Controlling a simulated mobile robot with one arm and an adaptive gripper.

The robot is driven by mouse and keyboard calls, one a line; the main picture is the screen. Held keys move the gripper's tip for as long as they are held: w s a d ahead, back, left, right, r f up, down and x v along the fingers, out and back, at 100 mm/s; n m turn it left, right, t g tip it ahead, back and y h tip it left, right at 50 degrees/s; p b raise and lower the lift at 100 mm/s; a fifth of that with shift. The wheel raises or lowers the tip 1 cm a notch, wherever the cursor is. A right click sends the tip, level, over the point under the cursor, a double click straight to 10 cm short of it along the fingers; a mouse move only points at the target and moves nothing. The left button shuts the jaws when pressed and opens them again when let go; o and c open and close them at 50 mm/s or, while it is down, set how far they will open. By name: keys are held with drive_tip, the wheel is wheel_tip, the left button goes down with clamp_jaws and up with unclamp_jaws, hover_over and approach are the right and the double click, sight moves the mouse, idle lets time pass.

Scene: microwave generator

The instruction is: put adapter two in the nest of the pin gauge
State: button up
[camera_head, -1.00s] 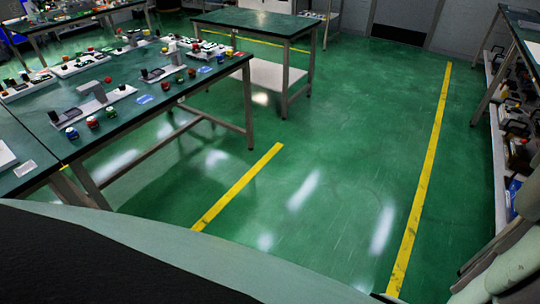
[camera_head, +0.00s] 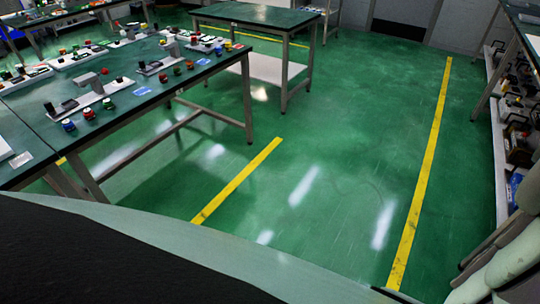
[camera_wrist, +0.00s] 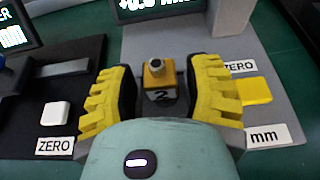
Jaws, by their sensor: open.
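Adapter two (camera_wrist: 158,78) is a small yellow-orange block with a black "2" on its front face and a round metal top. It shows in the wrist view over a grey instrument (camera_wrist: 140,45) that has a display, a "ZERO" label and an "mm" label. My gripper (camera_wrist: 161,68) is open, with one yellow ribbed finger on each side of the adapter and a visible gap at both sides. The adapter's underside is hidden, so I cannot tell if it is seated in a nest. My gripper does not show in the head view.
In the wrist view, a dark instrument (camera_wrist: 75,88) with a white button stands at left; a yellow button (camera_wrist: 254,91) is at right. In the head view, a workbench (camera_head: 130,97) at left carries several small instruments and coloured pieces. The green floor (camera_head: 330,150) is open.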

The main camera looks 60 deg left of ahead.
drive_tip(key=shift+r, duration=0.1)
drive_tip(key=shift+r, duration=0.15)
drive_tip(key=shift+b+v, duration=0.35)
drive_tip(key=shift+v, duration=5.7)
